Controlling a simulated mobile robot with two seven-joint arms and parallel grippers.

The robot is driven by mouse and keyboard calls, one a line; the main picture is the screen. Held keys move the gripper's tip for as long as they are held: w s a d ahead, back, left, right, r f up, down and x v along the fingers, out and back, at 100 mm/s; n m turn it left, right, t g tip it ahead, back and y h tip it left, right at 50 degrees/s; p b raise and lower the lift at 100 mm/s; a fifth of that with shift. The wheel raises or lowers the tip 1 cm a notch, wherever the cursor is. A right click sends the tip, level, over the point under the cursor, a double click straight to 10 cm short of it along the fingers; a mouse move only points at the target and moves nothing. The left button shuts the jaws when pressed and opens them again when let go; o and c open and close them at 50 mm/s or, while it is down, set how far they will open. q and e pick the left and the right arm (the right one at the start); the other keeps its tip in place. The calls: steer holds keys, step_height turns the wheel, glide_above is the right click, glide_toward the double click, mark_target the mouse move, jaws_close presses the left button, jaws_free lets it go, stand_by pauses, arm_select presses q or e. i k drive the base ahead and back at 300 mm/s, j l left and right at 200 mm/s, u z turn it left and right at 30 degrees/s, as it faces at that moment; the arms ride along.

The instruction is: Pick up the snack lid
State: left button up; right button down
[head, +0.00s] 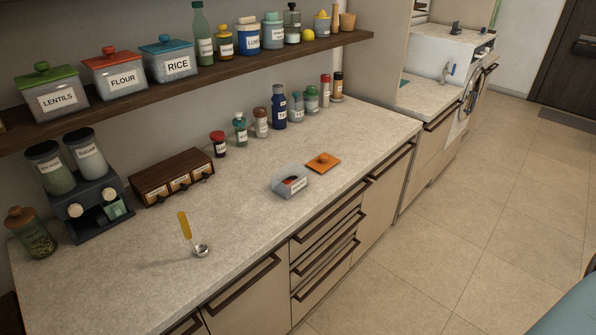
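An orange square lid (323,162) with a small round knob lies flat on the countertop, right of the middle of the head view. Just left of it stands a small open clear container (290,183) with a white label and something dark red inside; its label is too small to read. The lid is off the container and lies apart from it. Neither of my grippers shows in the head view.
A ladle (200,249) with a yellow handle is on the counter (130,290) at the front left. Several jars and bottles, a wooden drawer box (171,178) and a dispenser (88,203) line the back. A shelf (215,72) with labelled containers hangs above.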

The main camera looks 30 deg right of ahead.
mark_target(322, 163)
steer(key=z, duration=0.95)
